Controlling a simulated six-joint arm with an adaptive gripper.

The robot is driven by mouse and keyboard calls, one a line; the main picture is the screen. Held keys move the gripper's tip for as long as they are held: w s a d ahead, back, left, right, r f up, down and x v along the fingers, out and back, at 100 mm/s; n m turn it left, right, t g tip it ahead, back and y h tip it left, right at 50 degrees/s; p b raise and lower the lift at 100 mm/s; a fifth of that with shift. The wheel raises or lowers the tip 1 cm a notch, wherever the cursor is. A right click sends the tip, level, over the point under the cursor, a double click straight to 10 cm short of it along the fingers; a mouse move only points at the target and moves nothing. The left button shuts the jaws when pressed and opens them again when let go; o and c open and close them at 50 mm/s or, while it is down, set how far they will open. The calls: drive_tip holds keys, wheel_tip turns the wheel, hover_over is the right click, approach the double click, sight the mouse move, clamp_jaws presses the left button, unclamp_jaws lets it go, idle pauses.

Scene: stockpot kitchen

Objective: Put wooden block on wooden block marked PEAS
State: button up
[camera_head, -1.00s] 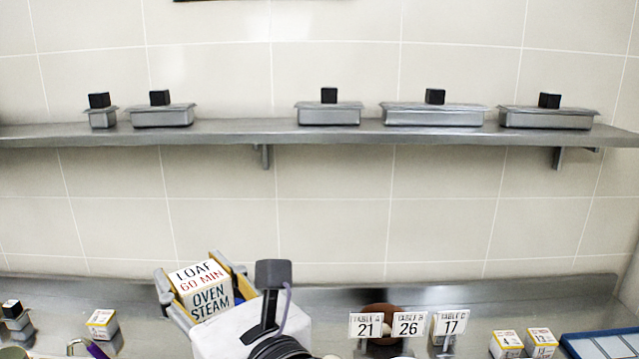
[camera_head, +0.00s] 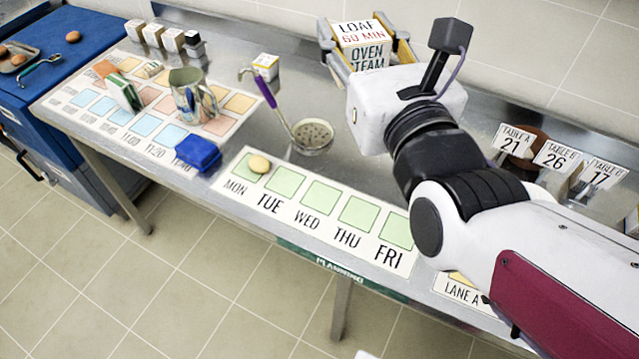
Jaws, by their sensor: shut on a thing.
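My gripper (camera_head: 368,32) is at the upper middle, beyond my white wrist. Its grey fingers appear shut around the sides of a pale block (camera_head: 366,55) lettered LOAF 60 MIN and OVEN STEAM. The wrist hides the lower part of the fingers and block. I can read PEAS on no block here. Small pale blocks (camera_head: 152,36) stand in a row at the back left of the table, their marks too small to read. Another pale block (camera_head: 265,66) with a yellowish mark stands alone near the back edge.
A yellowish round item (camera_head: 259,164) lies on the weekday mat (camera_head: 335,241). Number cards (camera_head: 556,156) stand at right.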

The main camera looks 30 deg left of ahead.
drive_tip(key=a+f+m+t+h, duration=0.1)
drive_tip(key=a+f, duration=2.3)
drive_tip(key=f, duration=0.3)
drive_tip(key=w+d+f+m+t+h, duration=0.25)
drive_tip(key=d+f+m+h, duration=0.2)
drive_tip(key=h, duration=0.35)
drive_tip(key=d+r+m+h, duration=0.1)
drive_tip(key=d, duration=0.1)
drive_tip(key=d+r+m+t+h, duration=0.1)
drive_tip(key=d+r+m+h, duration=0.1)
drive_tip(key=shift+r, duration=0.1)
drive_tip(key=shift+f, duration=3.15)
